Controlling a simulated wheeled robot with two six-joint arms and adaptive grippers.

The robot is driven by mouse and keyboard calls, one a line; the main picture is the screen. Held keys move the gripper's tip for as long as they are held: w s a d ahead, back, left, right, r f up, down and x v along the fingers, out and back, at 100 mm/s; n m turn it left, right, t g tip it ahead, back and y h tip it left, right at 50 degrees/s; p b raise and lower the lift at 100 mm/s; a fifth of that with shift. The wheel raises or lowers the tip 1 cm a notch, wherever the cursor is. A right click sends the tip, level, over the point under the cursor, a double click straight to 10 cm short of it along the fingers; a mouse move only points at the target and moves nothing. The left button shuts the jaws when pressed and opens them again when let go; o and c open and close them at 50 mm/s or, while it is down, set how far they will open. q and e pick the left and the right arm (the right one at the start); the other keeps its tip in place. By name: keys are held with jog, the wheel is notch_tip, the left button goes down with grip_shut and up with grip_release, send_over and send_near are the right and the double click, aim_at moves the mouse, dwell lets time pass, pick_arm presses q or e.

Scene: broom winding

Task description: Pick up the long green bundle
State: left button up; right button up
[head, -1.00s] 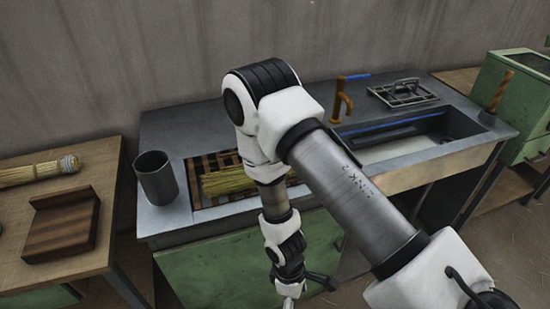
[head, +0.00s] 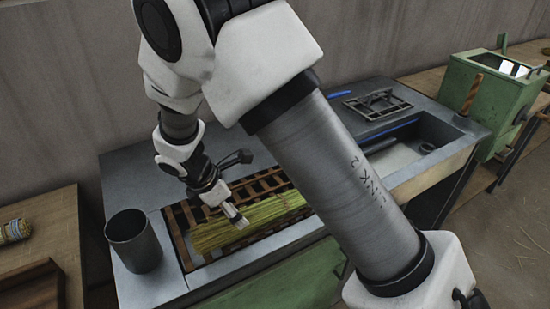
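The long green bundle (head: 268,210) lies in a brown slatted tray (head: 176,238) set into the grey bench. It looks like yellow-green straw, and my upper arm covers its right part. My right arm comes in from the lower right and arches over the bench. My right gripper (head: 236,216) points down at the left half of the bundle, just above or touching it; I cannot tell which. Its finger gap is too small to make out. My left gripper is not in view.
A grey metal cup (head: 134,241) stands left of the tray. A sink with a black rack (head: 378,104) behind it is at the right. A green cabinet (head: 490,100) stands further right.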

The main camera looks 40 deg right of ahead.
aim_at(273, 210)
jog(key=shift+s+d+f, duration=0.25)
jog(key=shift+s+f, duration=0.2)
jog(key=shift+f, duration=0.1)
jog(key=shift+s+d+f, duration=0.2)
jog(key=shift+s+f, duration=0.25)
jog(key=shift+f, duration=0.05)
jog(key=shift+w+d+f+b, duration=0.15)
jog(key=shift+w+d+f, duration=0.05)
jog(key=shift+f, duration=0.45)
jog(key=shift+w+d+f+b, duration=0.15)
jog(key=shift+w+d+f, duration=0.05)
jog(key=shift+f, duration=0.4)
jog(key=shift+w, duration=0.15)
jog(key=shift+s+r, duration=0.15)
jog(key=shift+s, duration=0.15)
jog(key=c, duration=0.4)
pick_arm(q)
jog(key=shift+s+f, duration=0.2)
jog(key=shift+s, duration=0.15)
pick_arm(e)
jog(key=c, duration=0.9)
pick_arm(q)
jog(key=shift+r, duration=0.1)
